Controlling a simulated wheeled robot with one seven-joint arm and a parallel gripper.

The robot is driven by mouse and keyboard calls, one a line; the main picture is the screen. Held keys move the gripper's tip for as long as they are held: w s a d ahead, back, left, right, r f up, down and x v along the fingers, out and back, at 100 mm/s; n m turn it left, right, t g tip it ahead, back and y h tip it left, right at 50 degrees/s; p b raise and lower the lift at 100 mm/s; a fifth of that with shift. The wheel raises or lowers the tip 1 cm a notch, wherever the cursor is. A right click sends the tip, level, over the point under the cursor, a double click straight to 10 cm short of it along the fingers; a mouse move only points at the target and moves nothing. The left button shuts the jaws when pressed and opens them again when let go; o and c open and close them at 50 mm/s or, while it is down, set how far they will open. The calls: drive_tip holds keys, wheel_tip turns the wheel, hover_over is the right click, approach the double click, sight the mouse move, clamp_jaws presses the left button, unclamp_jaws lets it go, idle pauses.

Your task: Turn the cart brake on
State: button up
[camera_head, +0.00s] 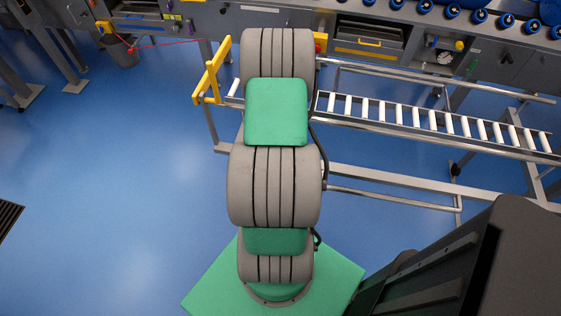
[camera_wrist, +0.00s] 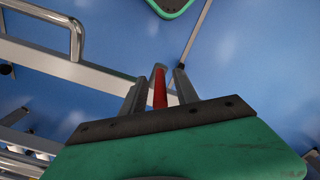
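A red bar, which looks like the brake lever (camera_wrist: 160,88), shows in the wrist view between the two grey fingers of my gripper (camera_wrist: 161,76). The fingers stand apart with a narrow gap on each side of the red bar, and contact is not visible. The cart frame (camera_wrist: 50,60) is a pale metal bar beside and behind the fingers, with a bent tube handle at the upper left. In the head view the roller cart (camera_head: 390,128) stands right of my arm. My arm hides the gripper and red bar there.
A yellow bracket (camera_head: 211,75) stands at the cart's left end. A workbench (camera_head: 375,40) with blue rollers runs along the back. A grey bin (camera_head: 121,50) hangs at the upper left. The blue floor (camera_head: 110,170) at left is clear.

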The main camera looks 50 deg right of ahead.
drive_tip(key=shift+c, duration=0.6)
clamp_jaws()
idle(0.8)
